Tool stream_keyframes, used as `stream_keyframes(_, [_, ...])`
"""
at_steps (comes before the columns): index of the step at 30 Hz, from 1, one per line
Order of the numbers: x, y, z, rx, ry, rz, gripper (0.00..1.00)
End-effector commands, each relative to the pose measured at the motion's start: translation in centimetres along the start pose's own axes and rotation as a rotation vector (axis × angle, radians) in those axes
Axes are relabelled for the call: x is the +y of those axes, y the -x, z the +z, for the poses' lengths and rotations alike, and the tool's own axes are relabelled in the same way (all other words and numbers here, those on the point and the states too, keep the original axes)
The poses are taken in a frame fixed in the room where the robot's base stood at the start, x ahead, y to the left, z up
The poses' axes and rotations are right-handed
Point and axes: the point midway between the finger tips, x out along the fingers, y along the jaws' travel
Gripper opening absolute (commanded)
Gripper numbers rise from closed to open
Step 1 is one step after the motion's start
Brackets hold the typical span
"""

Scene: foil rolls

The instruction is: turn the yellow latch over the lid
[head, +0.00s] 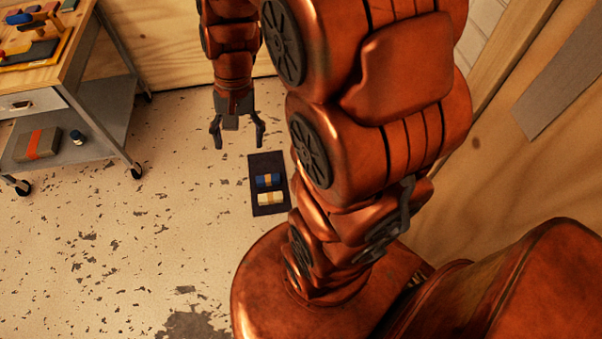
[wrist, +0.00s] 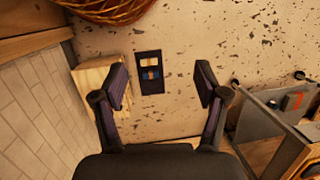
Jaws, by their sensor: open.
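My gripper (head: 239,143) hangs open and empty above the floor in the head view. Its two fingers are also spread apart in the wrist view (wrist: 160,76). Between and beyond them lies a dark flat tray or mat (head: 267,161) on the floor, also in the wrist view (wrist: 149,90). It holds a blue roll (head: 264,181) with a yellowish band and a cream roll (head: 271,198), side by side. The gripper is apart from them. I cannot make out a yellow latch or a lid in either view.
A wheeled cart (head: 100,125) stands at the left, with a yellow-edged tray (head: 35,53) on top. Its lower shelf holds a grey box with an orange band (head: 38,145) and a small dark jar (head: 78,137). A wooden block (wrist: 90,78) lies left in the wrist view.

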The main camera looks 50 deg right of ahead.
Motion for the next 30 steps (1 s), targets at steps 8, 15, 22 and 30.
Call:
stream_keyframes(8, [2.0, -8.3, -9.8, -0.015, -0.329, -0.095, 0.73])
stream_keyframes(15, [5.6, -15.4, -17.8, -0.025, -0.615, -0.175, 0.73])
stream_keyframes(22, [10.6, -23.1, -24.7, -0.036, -0.895, -0.247, 0.73])
stream_keyframes(30, [17.8, -32.7, -31.2, -0.05, -1.222, -0.325, 0.73])
